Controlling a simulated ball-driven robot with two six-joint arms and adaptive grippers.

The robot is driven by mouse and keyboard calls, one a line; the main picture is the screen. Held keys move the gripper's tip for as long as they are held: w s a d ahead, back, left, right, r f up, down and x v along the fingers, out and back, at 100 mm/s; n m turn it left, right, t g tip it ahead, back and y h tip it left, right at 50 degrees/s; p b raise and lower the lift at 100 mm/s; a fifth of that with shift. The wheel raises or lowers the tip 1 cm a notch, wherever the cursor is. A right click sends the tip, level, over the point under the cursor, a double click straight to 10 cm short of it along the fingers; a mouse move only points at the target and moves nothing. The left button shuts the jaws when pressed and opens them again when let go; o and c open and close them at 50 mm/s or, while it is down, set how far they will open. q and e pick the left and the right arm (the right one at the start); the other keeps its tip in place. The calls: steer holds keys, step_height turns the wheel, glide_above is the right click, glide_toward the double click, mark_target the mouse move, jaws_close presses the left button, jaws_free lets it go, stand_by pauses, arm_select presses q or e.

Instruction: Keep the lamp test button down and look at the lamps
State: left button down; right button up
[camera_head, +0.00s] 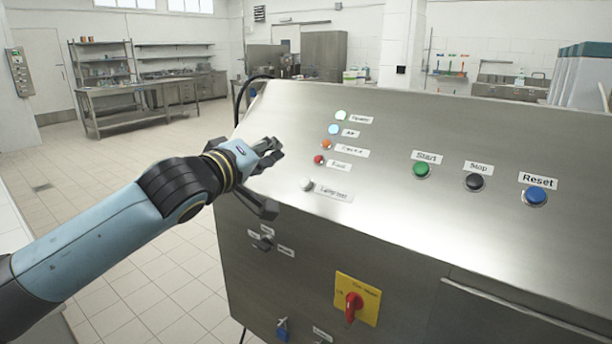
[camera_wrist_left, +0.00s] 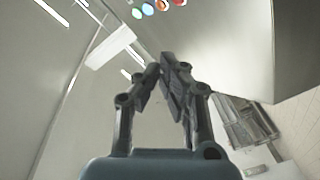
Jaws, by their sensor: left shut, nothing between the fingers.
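The lamp test button (camera_head: 308,185) is a small grey-white round button low on the sloping steel panel, with a label at its right. Above it stands a column of lamps: a pale white-green one (camera_head: 341,115), a light blue one (camera_head: 334,129), an orange one (camera_head: 326,145) and a red one (camera_head: 319,159). The top two look bright; the orange and red look duller. My left gripper (camera_head: 271,152) is shut and empty, to the left of the lamps and up-left of the button, apart from it. In the left wrist view its fingertips (camera_wrist_left: 167,66) come together.
Green Start (camera_head: 421,170), black Stop (camera_head: 474,182) and blue Reset (camera_head: 536,196) buttons sit further right on the panel. A red rotary switch on a yellow plate (camera_head: 357,299) and a small black selector (camera_head: 264,243) are on the front face below. Open floor lies left.

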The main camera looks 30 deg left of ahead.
mark_target(305, 183)
arm_select(q)
steer(key=shift+d+f, duration=0.1)
steer(key=w+f+b, duration=0.6)
steer(key=shift+d+f, duration=0.2)
stand_by(0.4)
stand_by(0.5)
stand_by(0.8)
steer(key=shift+w+f, duration=0.3)
